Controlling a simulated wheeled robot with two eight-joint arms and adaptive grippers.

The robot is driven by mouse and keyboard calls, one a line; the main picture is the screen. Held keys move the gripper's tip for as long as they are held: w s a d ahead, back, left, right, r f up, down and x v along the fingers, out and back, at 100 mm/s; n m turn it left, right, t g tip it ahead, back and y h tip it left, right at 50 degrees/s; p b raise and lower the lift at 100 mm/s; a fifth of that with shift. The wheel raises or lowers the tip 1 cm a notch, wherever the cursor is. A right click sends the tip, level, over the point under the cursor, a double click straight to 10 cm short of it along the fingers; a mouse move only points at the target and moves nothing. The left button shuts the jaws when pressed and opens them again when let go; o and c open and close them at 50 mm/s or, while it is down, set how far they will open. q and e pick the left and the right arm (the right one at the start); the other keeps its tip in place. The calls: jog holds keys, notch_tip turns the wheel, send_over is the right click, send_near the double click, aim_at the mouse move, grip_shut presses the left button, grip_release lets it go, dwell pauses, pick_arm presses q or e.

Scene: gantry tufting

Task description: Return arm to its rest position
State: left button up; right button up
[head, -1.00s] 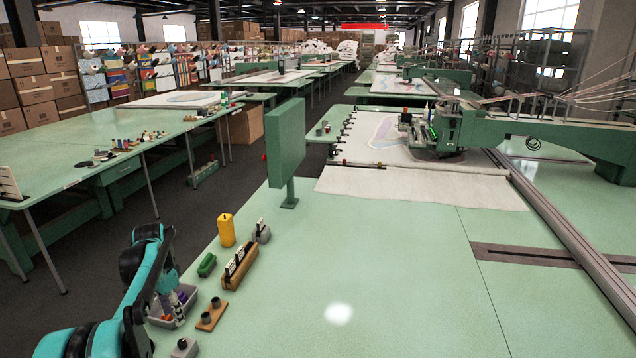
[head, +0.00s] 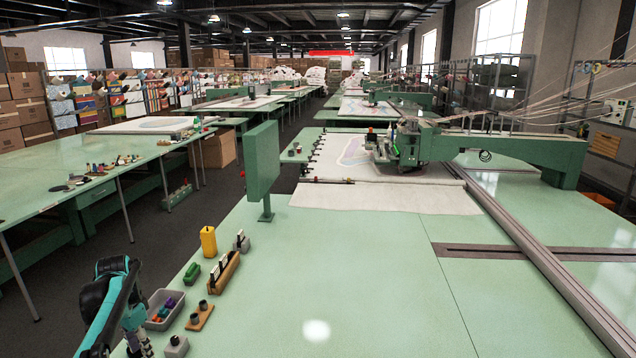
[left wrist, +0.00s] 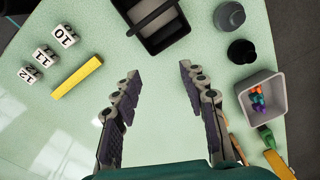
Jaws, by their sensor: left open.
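My left arm (head: 112,300) is at the lower left in the head view, over the near left corner of the green table (head: 360,290). In the left wrist view my left gripper (left wrist: 160,78) is open, its two fingers spread apart with only bare green tabletop between them. It holds nothing. A black tray (left wrist: 168,38) lies beyond the fingertips. My right arm and right gripper are not in view.
A grey bin (head: 160,308) with coloured pieces stands right of my arm. Near it are a yellow container (head: 208,241), a wooden rack (head: 221,272) and a green panel (head: 262,165). Number blocks (left wrist: 46,55) and a yellow bar (left wrist: 77,77) show too. The middle tabletop is clear.

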pick_arm(q)
jog(key=s+d+r+n+t, duration=0.1)
jog(key=s+d+r, duration=0.3)
jog(key=d, duration=0.5)
jog(key=s+d+r+n+t, duration=0.15)
jog(key=s+d+r, duration=0.25)
jog(key=d, duration=0.4)
jog(key=s+d+f+n+t, duration=0.1)
jog(key=s+d+f+t, duration=0.1)
jog(key=s+d, duration=0.4)
jog(key=s+d+f+n+t, duration=0.1)
jog(key=s+d+f+t, duration=0.1)
jog(key=s+d, duration=0.4)
jog(key=shift+s+d+f+n, duration=0.35)
jog(key=shift+s+f, duration=0.4)
jog(key=shift+s, duration=0.15)
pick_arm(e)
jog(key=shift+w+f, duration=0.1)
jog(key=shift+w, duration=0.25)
